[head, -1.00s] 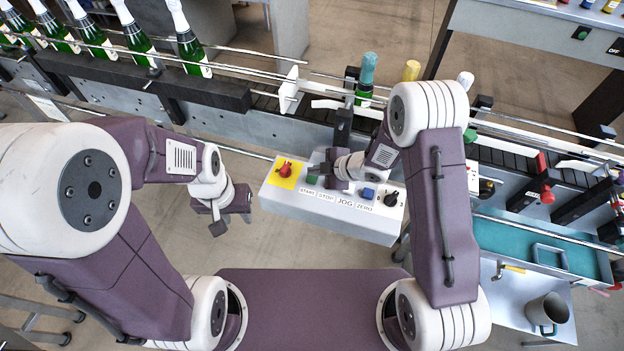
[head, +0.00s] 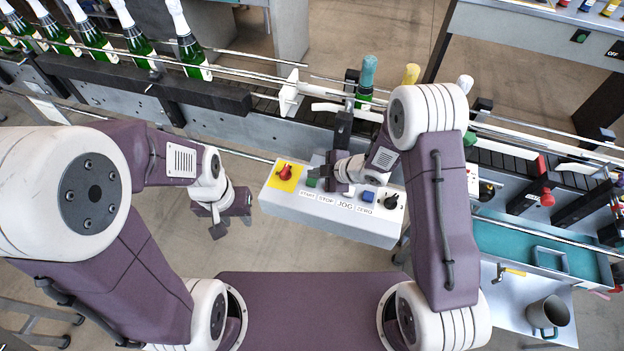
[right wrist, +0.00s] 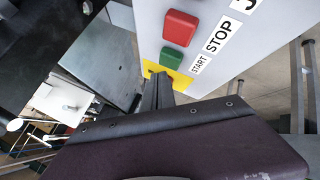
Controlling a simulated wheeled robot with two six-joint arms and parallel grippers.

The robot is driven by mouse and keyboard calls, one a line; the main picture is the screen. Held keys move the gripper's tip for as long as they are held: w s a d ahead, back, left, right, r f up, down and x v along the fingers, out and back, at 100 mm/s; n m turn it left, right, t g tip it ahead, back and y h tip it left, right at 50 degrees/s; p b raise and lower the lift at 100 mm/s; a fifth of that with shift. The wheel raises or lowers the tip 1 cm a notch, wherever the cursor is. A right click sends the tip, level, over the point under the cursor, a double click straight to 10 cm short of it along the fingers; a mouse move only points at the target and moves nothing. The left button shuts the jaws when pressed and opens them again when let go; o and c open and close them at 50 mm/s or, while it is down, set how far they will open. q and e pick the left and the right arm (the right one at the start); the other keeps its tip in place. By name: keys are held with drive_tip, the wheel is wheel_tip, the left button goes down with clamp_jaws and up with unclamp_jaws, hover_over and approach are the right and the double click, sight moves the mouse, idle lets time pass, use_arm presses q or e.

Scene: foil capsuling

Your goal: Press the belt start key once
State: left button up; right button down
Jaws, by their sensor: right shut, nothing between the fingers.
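The control box (head: 330,219) stands in the middle of the head view, with labels START, STOP, JOG and ZERO along its edge. The green start key (head: 311,183) shows just left of my right gripper (head: 322,174). In the right wrist view the green key (right wrist: 171,58) lies beside the START label, with the red stop key (right wrist: 180,28) above it. My right gripper (right wrist: 157,85) is shut and empty, its tips close to the green key; I cannot tell whether they touch. My left gripper (head: 230,212) hangs left of the box, its jaws unclear.
A red knob on a yellow plate (head: 284,176) is left of the start key. A blue key (head: 368,196) and a black knob (head: 391,201) are to the right. The conveyor with green bottles (head: 190,48) runs behind the box. A mug (head: 547,313) stands at lower right.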

drive_tip(key=shift+f, duration=0.1)
idle(0.7)
drive_tip(key=shift+f+b, duration=0.3)
drive_tip(key=shift+b, duration=0.05)
